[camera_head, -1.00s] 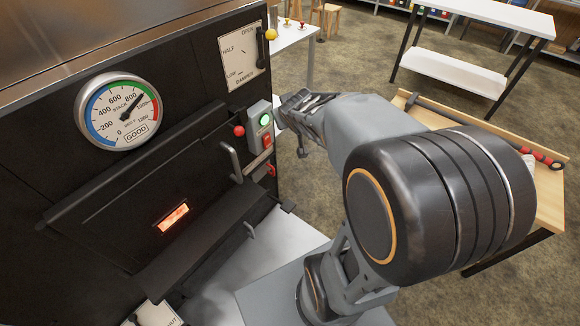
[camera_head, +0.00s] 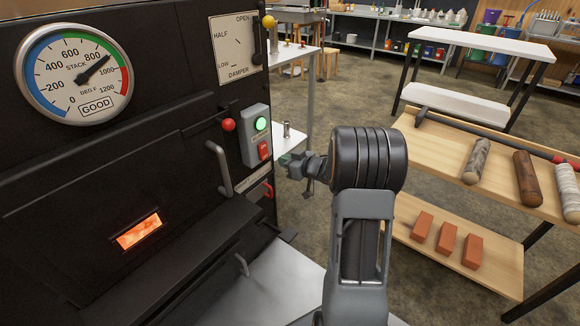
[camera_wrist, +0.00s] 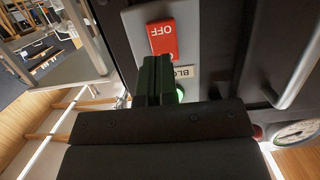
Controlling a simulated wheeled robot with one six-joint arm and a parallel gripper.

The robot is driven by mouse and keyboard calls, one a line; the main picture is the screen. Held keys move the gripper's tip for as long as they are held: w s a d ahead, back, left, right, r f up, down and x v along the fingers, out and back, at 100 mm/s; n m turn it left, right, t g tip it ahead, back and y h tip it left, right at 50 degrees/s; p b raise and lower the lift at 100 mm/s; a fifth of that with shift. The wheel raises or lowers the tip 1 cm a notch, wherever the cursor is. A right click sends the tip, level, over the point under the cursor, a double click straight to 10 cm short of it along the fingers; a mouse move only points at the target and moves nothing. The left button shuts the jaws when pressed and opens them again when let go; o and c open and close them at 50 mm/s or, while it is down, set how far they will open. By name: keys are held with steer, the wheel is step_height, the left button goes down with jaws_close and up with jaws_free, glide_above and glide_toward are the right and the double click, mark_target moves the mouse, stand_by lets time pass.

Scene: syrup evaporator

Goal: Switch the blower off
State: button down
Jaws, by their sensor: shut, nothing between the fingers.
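The blower control box (camera_head: 256,134) is a grey plate on the right edge of the black evaporator front. It carries a lit green lamp (camera_head: 262,124) and a red rocker switch (camera_head: 264,150) below it. In the wrist view the red rocker (camera_wrist: 163,38) bears the word OFF, with a partly covered label beside it. The green glow (camera_wrist: 180,95) shows past my fingers. My gripper (camera_head: 286,160) is shut and empty, just right of the box. In the wrist view its dark fingertips (camera_wrist: 152,62) overlap the rocker's lower edge; I cannot tell whether they touch it.
A handle (camera_head: 219,168) and a red knob (camera_head: 228,125) stick out left of the box. A red lever (camera_head: 268,191) sits below it. A wooden bench (camera_head: 440,135) with logs and bricks stands at right. Open floor lies behind my arm.

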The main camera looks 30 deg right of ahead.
steer(key=b+x, duration=0.1)
steer(key=x, duration=0.3)
steer(key=shift+w+a+f, duration=0.1)
steer(key=shift+w+a, duration=0.1)
steer(key=shift+w, duration=0.05)
steer(key=shift+x, duration=0.95)
steer(key=shift+w, duration=0.1)
steer(key=shift+d, duration=0.1)
steer(key=p, duration=0.2)
glide_toward(266, 157)
steer(key=shift+w+f, duration=0.15)
steer(key=shift+f, duration=0.7)
steer(key=shift+a, duration=0.25)
